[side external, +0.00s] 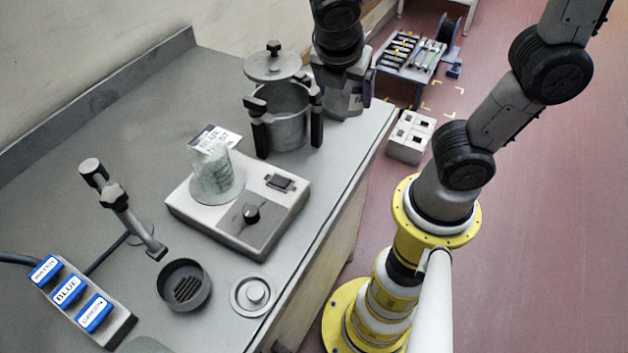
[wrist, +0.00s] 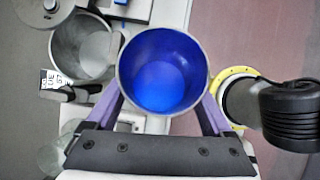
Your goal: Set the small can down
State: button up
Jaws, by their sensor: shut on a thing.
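The small can is open-topped, with a bright blue inside (wrist: 163,82) that looks empty in the wrist view. My gripper (wrist: 160,108) has its purple fingers on opposite sides of the can's wall and is shut on it. In the side view the can's grey outside (side external: 338,101) shows below my gripper (side external: 343,82), partly hidden by it. The can is roughly upright at the far right of the grey bench (side external: 130,105), beside the metal pot. I cannot tell whether its base touches the bench.
The metal pot (side external: 289,132) with black clamps stands close left of the can, its lid (side external: 272,65) behind. A hotplate (side external: 190,203) carries a glass beaker (side external: 214,172). A round black dish (side external: 184,287) and blue-labelled switches (side external: 68,290) lie nearer. The bench's right edge is close.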

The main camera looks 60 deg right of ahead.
jog(key=w+a+f+n+t+h, duration=0.2)
jog(key=w+a+f+n, duration=0.1)
jog(key=a, duration=0.4)
jog(key=shift+n, duration=0.3)
jog(key=shift+s+d+f, duration=0.1)
jog(key=shift+d+f, duration=0.05)
jog(key=shift+f, duration=1.75)
jog(key=shift+s+d+f, duration=0.1)
jog(key=shift+f, duration=1.75)
jog(key=shift+f, duration=0.6)
jog(key=o, duration=1.5)
jog(key=shift+c, duration=0.2)
jog(key=shift+r, duration=0.15)
